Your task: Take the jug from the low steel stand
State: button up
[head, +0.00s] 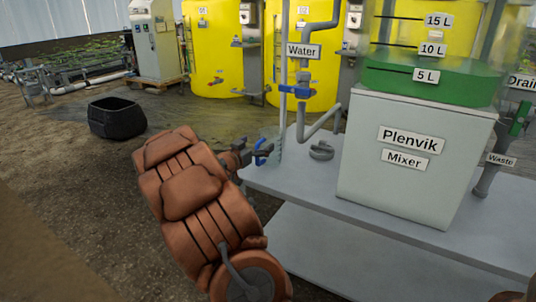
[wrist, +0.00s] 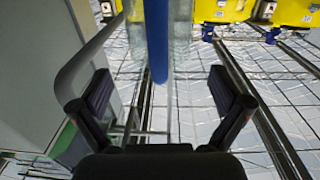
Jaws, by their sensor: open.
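I cannot make out a jug in either view, nor tell which surface is the low steel stand. My gripper (head: 258,152) is at the left edge of a grey steel bench (head: 290,183), beside a blue handle (head: 264,153) that its fingers partly cover. In the wrist view my gripper (wrist: 166,98) has its two dark fingers spread wide, with nothing held. A blue bar (wrist: 157,45) and a clear tube-like shape show beyond the gap between them. I cannot tell whether they touch the fingers.
The Plenvik mixer (head: 405,165) stands on the bench, with grey Water piping (head: 305,78) and another blue lever (head: 296,91) to its left. A black tub (head: 117,118) sits on the floor at left. Yellow tanks (head: 212,40) stand behind. Open floor lies left of my arm.

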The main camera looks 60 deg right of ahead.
aim_at(264, 140)
jog(key=shift+d+f+b, duration=0.15)
jog(key=shift+d+b, duration=0.35)
jog(key=shift+d, duration=0.3)
jog(key=shift+d+f+b, duration=0.15)
jog(key=shift+d+b, duration=0.35)
jog(key=shift+d, duration=0.3)
jog(key=shift+d+r+b, duration=0.15)
jog(key=shift+d+b, duration=0.25)
jog(key=shift+d, duration=0.85)
jog(key=c, duration=1.4)
